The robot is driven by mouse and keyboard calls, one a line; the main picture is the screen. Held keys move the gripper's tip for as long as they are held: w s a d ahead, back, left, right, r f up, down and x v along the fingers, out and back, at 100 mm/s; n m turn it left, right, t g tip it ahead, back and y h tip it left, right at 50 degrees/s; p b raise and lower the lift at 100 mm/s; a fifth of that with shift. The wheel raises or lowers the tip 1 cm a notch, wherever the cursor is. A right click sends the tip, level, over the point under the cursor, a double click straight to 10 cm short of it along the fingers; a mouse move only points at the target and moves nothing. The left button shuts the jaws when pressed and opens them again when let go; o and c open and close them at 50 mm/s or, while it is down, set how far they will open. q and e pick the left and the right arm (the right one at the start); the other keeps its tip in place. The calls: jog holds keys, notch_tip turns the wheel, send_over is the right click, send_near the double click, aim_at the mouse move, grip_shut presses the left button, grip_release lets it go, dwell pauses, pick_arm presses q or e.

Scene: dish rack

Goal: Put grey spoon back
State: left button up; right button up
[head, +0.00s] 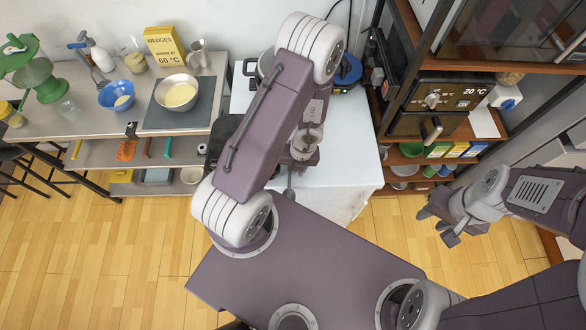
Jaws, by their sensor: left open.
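I cannot make out a grey spoon in the head view. A dark object (217,142), perhaps a rack, lies at the left edge of the white counter (348,145), largely hidden behind my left arm. My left gripper (289,191) points down over the front of the white counter. It is open, but my own arm hides part of it, and I see nothing held. My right gripper (440,227) is over the floor right of the counter, with its fingers apart and empty.
The left table carries a metal bowl (177,93), a blue bowl (116,96), a yellow box (165,46) and a green scale (36,75). A pot (251,68) stands at the counter's back. A shelf unit with an oven (436,103) stands right.

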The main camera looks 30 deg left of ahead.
pick_arm(q)
notch_tip(320, 180, up, 9)
jog(key=d+p, duration=0.1)
jog(key=p, duration=0.6)
jog(key=shift+w+d, duration=0.2)
jog(key=shift+w, duration=0.2)
jog(key=shift+f, duration=0.1)
